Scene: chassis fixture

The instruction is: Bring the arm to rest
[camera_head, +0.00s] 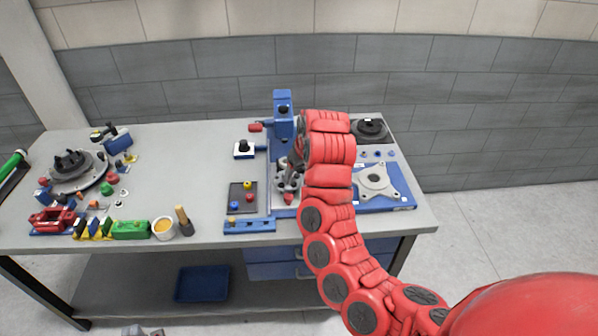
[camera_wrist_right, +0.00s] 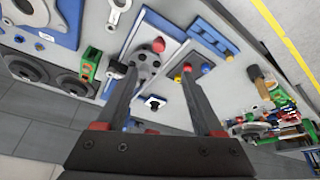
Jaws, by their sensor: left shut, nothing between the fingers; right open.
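My right arm, red and jointed, reaches from the lower right over the table. Its gripper (camera_head: 294,162) is partly hidden behind the wrist, over the blue fixture (camera_head: 283,122) at the table's middle. In the right wrist view my right gripper (camera_wrist_right: 159,71) is open, its two dark fingers apart with nothing held. A grey round part (camera_wrist_right: 145,64) and a red knob (camera_wrist_right: 158,45) on a blue-framed plate show beyond and between the fingers; I cannot tell whether the fingers touch them. Only the grey tip of my left gripper (camera_head: 142,331) shows at the bottom edge, shut and empty.
A grey plate with a round hub (camera_head: 374,181) lies on a blue base to the right. A black disc (camera_head: 369,130) is behind it. Left are a round fixture (camera_head: 77,170), small coloured parts and a cup (camera_head: 163,228). A blue bin (camera_head: 203,284) sits on the lower shelf.

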